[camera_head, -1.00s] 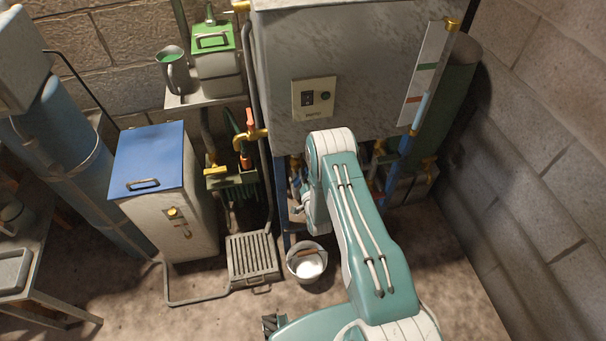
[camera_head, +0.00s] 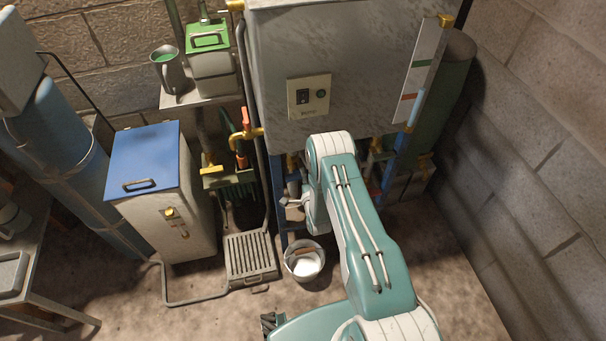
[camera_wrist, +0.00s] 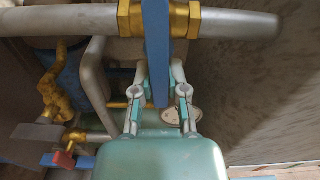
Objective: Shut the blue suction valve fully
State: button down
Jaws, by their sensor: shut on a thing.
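The blue suction valve handle (camera_wrist: 157,45) is a flat blue bar in the wrist view. It runs straight down across the grey pipe (camera_wrist: 235,23), at about a right angle to it in the picture, between two brass fittings (camera_wrist: 130,18). My gripper (camera_wrist: 159,80) has a finger on each side of the bar's lower end and is shut on it. In the head view my arm hides the gripper and the valve under the big grey tank (camera_head: 350,60).
In the wrist view, a brass fitting (camera_wrist: 53,95) and a red-handled valve (camera_wrist: 64,159) are at the left. In the head view, a white bucket (camera_head: 304,267) and a floor grate (camera_head: 250,258) stand left of my arm. A block wall closes the right side.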

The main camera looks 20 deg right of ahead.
jog(key=shift+d+f+m, duration=0.1)
jog(key=shift+f+m, duration=0.1)
jog(key=shift+m, duration=0.4)
jog(key=shift+s+f, duration=0.1)
jog(key=c, duration=0.6)
grip_release()
jog(key=shift+d, duration=0.1)
jog(key=shift+c, duration=0.2)
jog(key=s, duration=1.1)
jog(key=shift+s, duration=0.4)
